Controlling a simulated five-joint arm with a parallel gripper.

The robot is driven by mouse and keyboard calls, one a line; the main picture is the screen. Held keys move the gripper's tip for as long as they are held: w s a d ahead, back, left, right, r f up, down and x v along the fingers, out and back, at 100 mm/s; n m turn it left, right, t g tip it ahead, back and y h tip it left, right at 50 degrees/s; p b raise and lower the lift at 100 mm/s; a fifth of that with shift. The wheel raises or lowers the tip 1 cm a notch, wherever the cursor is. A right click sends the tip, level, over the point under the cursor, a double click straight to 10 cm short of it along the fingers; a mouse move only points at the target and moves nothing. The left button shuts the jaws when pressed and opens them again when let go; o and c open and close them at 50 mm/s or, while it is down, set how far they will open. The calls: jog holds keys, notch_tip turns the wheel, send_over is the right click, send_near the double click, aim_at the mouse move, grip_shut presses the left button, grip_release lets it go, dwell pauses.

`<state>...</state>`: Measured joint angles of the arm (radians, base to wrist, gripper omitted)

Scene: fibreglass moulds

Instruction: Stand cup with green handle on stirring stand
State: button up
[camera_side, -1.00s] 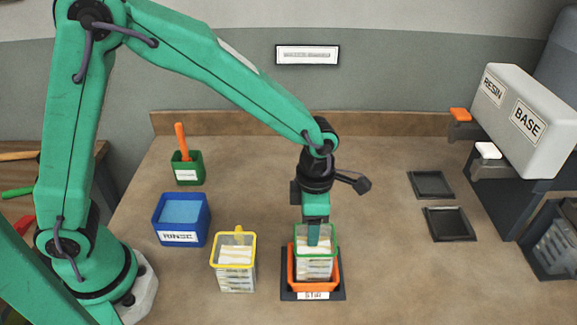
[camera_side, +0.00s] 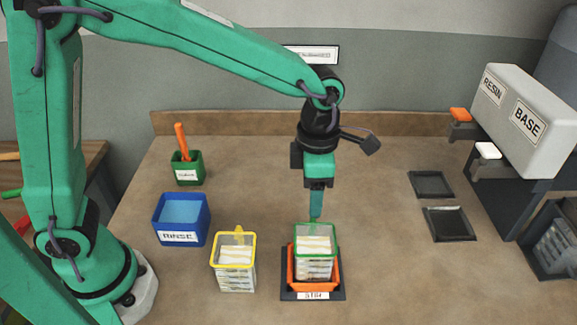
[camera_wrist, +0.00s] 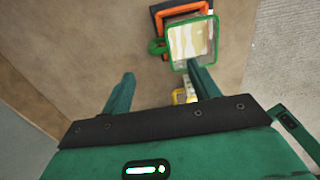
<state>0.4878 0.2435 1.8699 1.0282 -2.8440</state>
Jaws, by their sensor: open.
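The cup with the green handle (camera_side: 315,256) is a clear cup with a green rim and pale contents. It stands upright in the orange holder of the stirring stand (camera_side: 292,270), which has a dark base and a "STIR" label. In the wrist view the green-rimmed cup (camera_wrist: 192,40) shows beyond my fingers, its green handle at its left, with the orange holder (camera_wrist: 185,9) behind it. My gripper (camera_side: 316,216) is open and empty just above the cup. In the wrist view its two fingers (camera_wrist: 163,80) are spread apart.
A clear cup with a yellow rim (camera_side: 234,275) stands left of the stand. A blue rinse tub (camera_side: 182,239) and a green pot (camera_side: 187,176) with an orange-handled tool are further left. Two dark pads (camera_side: 449,224) and a resin dispenser (camera_side: 523,117) are at right.

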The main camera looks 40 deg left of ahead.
dwell(0.3)
jog(key=s+a+r+m+t, duration=0.2)
jog(key=s+a+r+m, duration=0.2)
jog(key=m, duration=0.9)
jog(key=s+a+r+m+t, duration=0.3)
jog(key=s+a+m, duration=0.7)
jog(key=a+m, duration=0.4)
jog(key=shift+s+a+r+t, duration=0.2)
jog(key=shift+a+r+t, duration=0.1)
jog(key=shift+a+r, duration=0.55)
jog(key=shift+o, duration=0.2)
jog(key=shift+d, duration=0.1)
